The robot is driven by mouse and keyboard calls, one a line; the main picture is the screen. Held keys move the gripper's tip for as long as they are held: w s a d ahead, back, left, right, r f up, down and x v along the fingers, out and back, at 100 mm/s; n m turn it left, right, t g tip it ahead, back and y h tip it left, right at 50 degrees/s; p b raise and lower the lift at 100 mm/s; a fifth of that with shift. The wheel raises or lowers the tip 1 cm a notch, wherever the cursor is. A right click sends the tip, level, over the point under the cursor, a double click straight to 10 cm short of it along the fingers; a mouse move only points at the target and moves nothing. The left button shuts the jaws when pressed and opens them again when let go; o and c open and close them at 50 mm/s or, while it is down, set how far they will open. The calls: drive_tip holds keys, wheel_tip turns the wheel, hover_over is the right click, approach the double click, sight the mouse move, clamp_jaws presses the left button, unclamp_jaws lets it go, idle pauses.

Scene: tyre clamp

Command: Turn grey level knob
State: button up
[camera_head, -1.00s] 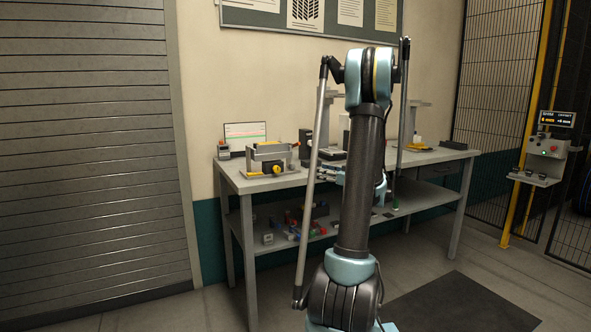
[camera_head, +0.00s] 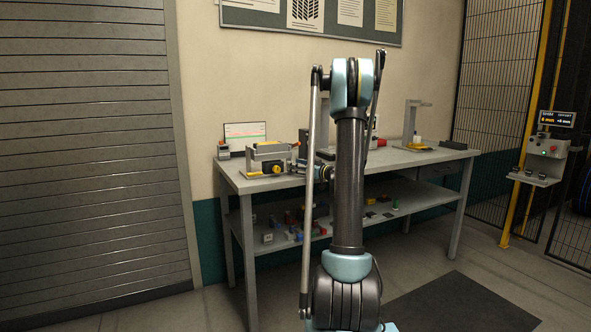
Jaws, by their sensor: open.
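A grey clamp device (camera_head: 262,151) with a yellow round knob (camera_head: 277,169) on its front stands on the left part of the workbench. I cannot pick out a grey level knob at this size; it may be small or hidden. My gripper (camera_head: 294,167) is just right of the yellow knob, at the front of the device, pointing left. It is open. I cannot tell whether it touches anything. My arm hides the middle of the bench.
The workbench (camera_head: 430,158) has a lower shelf with several small coloured parts. A small screen (camera_head: 245,132) stands behind the device. A grey stand (camera_head: 411,122) is at the bench's right. A control box (camera_head: 546,150) is by the yellow-posted fence. The floor in front is clear.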

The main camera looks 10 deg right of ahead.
drive_tip(key=shift+w+a, duration=0.2)
clamp_jaws()
drive_tip(key=shift+w+d, duration=0.1)
drive_tip(key=shift+n+g+y, duration=0.8)
drive_tip(key=shift+g+y, duration=0.1)
unclamp_jaws()
